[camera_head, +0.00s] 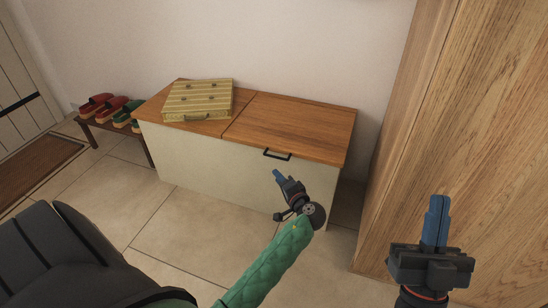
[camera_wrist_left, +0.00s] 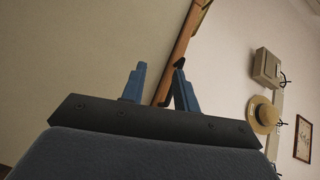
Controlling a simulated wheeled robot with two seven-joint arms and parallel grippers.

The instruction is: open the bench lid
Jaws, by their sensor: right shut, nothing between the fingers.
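The bench (camera_head: 210,160) has a cream front and a wooden top in two sections. The right lid section (camera_head: 300,122) lies flat and bare, with a black handle (camera_head: 277,154) at its front edge. My left gripper (camera_head: 278,177) is in front of the bench, just below the handle and apart from it. In the left wrist view its blue fingers (camera_wrist_left: 158,82) are spread with nothing held; the lid's wooden edge (camera_wrist_left: 185,45) runs beyond them, with a dark piece, likely the handle, by the right fingertip. My right gripper (camera_head: 437,222) is shut and empty, at the right.
A striped case (camera_head: 200,100) lies on the left top section. A low rack (camera_head: 103,124) with red and green shoes stands left of the bench. A tall wooden cabinet (camera_head: 465,130) stands close on the right. Tiled floor (camera_head: 185,235) before the bench is clear.

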